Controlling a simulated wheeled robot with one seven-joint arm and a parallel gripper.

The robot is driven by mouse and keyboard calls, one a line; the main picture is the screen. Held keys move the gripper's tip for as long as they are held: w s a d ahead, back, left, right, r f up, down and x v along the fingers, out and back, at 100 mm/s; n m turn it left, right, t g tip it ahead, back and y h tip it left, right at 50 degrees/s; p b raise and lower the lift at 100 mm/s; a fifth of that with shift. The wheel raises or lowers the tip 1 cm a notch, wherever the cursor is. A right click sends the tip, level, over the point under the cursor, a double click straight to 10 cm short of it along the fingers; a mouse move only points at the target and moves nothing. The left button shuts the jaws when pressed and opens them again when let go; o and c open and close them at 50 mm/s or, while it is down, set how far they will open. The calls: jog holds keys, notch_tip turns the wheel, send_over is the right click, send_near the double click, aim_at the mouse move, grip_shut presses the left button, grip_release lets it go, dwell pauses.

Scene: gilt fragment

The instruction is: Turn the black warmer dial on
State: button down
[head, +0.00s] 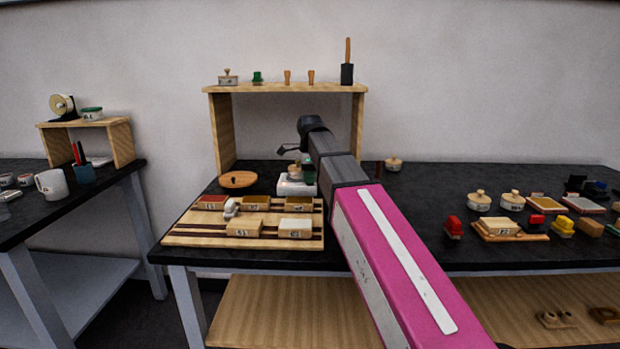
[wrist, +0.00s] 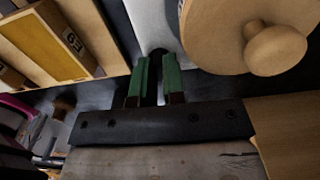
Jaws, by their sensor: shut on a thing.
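The white warmer (head: 297,188) stands on the black table behind the wooden rack. In the wrist view its pale body (wrist: 152,22) is at the top middle. My gripper (wrist: 156,65) has its two green fingers at the warmer's front, closed on the small black dial, which is mostly hidden between them. The dial's setting cannot be read. A round pot with a wooden knob (wrist: 275,48) is close to the right of the fingers. In the head view my arm hides part of the warmer, and the green of my gripper (head: 309,172) shows beside it.
A slatted wooden rack (head: 195,238) with several labelled boxes lies in front of the warmer. A round wooden lid (head: 238,180) is to its left. A wooden shelf (head: 222,130) stands over the back. Several pots and blocks are on the right.

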jog(key=c, duration=1.2)
grip_release()
notch_tip(320, 180, up, 11)
jog(key=shift+f, duration=0.1)
